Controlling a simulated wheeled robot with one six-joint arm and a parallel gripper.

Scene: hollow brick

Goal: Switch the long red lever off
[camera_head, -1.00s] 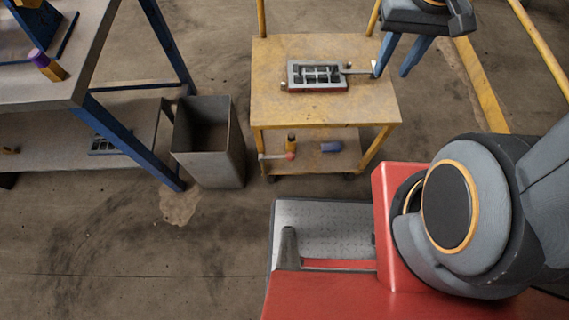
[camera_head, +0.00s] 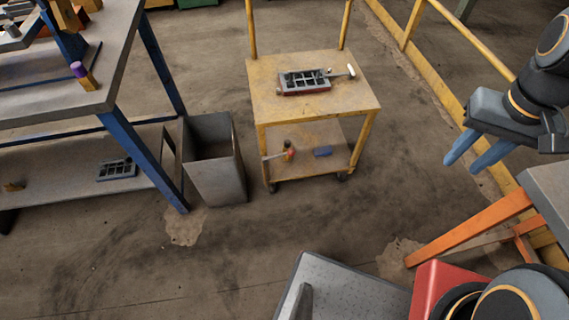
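I cannot make out a long red lever for certain in the head view. A grey slotted mould (camera_head: 304,82) with a dark red lower edge lies on the top of the yellow cart (camera_head: 275,110). A thin handle (camera_head: 341,75) with a pale tip sticks out from its right side. My gripper (camera_head: 462,167) is at the right, apart from the cart and mould. Its two blue fingers point down and left, spread apart with nothing between them.
A grey bin (camera_head: 219,173) stands left of the cart, beside a blue-legged workbench (camera_head: 115,85). A hammer-like tool (camera_head: 278,154) and a blue block (camera_head: 322,151) lie on the cart's lower shelf. An orange-legged table (camera_head: 480,224) is at right. Open floor lies before the cart.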

